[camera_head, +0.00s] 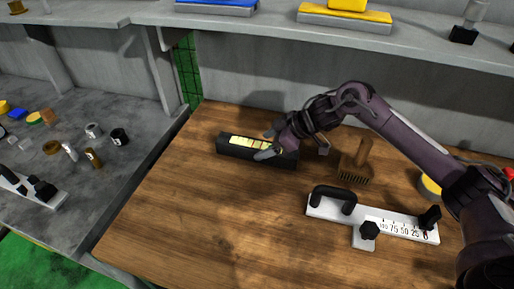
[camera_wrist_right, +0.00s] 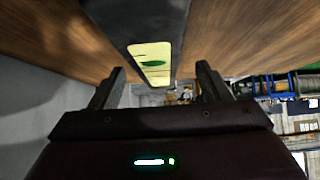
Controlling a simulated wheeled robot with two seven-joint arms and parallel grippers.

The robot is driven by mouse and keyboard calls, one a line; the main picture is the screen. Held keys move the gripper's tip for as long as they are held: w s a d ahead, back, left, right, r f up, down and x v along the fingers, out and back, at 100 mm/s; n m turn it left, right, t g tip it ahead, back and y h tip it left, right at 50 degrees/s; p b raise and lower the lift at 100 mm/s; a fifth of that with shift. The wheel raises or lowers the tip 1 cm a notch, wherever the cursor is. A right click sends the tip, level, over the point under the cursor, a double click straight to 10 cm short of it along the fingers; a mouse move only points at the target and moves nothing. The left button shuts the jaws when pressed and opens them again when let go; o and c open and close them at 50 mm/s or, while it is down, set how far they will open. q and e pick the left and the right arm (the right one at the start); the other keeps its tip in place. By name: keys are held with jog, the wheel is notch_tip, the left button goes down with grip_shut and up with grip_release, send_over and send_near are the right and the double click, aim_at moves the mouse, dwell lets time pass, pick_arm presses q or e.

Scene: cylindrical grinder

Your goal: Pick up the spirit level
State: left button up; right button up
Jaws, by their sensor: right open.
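The spirit level (camera_head: 232,152) is a dark bar with a pale yellow strip along it, lying on the wooden bench top. My right gripper (camera_head: 267,144) is over its right half, with fingers apart and partly hiding it. In the right wrist view the level (camera_wrist_right: 150,20) comes down from the top, with its yellow vial window and green bubble in sight. The open fingers of my right gripper (camera_wrist_right: 160,70) stand on either side of its line with gaps showing; I see no grip on it. My left gripper is not in view.
A brush (camera_head: 356,165) and a white measuring tool with a black handle (camera_head: 333,199) lie right of the level. A yellow-topped round item (camera_head: 429,187) is by my right arm. A grey shelf (camera_head: 260,28) runs behind. The bench's front left is clear.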

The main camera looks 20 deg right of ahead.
aim_at(258, 144)
jog(key=x, duration=0.4)
jog(key=shift+w+r, duration=0.2)
jog(key=shift+w, duration=0.1)
grip_shut()
jog(key=shift+w+r, duration=0.1)
jog(key=shift+r, duration=0.05)
